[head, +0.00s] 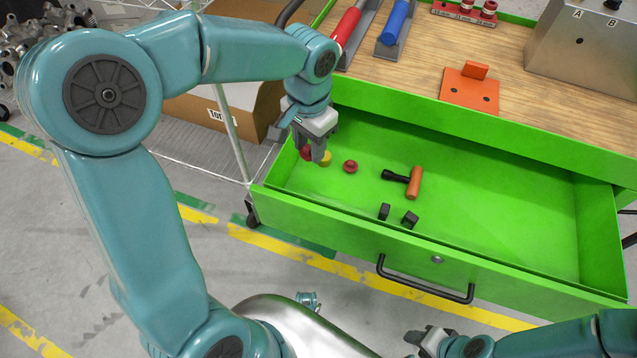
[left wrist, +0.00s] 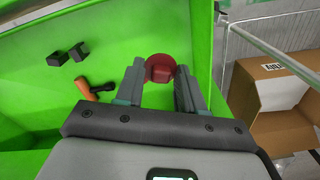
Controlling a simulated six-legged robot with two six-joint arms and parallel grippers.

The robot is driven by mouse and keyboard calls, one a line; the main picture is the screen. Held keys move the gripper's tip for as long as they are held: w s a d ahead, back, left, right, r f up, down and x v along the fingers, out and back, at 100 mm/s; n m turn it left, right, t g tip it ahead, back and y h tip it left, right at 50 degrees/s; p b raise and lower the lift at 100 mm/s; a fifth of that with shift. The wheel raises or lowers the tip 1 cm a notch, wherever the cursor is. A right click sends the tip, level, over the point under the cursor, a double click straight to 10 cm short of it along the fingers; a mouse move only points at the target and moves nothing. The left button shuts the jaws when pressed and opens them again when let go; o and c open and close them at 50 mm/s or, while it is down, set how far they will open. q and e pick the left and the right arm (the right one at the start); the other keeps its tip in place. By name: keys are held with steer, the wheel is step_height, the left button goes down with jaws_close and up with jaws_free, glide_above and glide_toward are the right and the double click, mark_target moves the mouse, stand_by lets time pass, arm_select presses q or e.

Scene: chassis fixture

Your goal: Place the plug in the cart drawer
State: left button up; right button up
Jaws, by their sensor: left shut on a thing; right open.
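The red plug (left wrist: 160,68) is between the fingertips of my left gripper (head: 316,155) in the left wrist view. A bit of its red (head: 305,153) shows beside the fingers in the head view. My left gripper (left wrist: 158,85) is shut on it, inside the left end of the open green cart drawer (head: 500,215). I cannot tell whether the plug touches the drawer floor. My right gripper (head: 430,338) is open at the bottom of the head view, in front of the drawer and away from it.
The drawer's right half is clear. A cardboard box (left wrist: 275,100) stands left of the drawer. An orange bracket (head: 470,90) sits on the wooden top.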

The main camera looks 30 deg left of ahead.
mark_target(311, 192)
arm_select(q)
step_height(311, 192, down, 14)
steer(key=b, duration=0.3)
steer(key=shift+w+f+b, duration=0.1)
steer(key=shift+f+b, duration=0.05)
steer(key=shift+b, duration=0.2)
steer(key=shift+f, duration=0.15)
steer(key=o, duration=1)
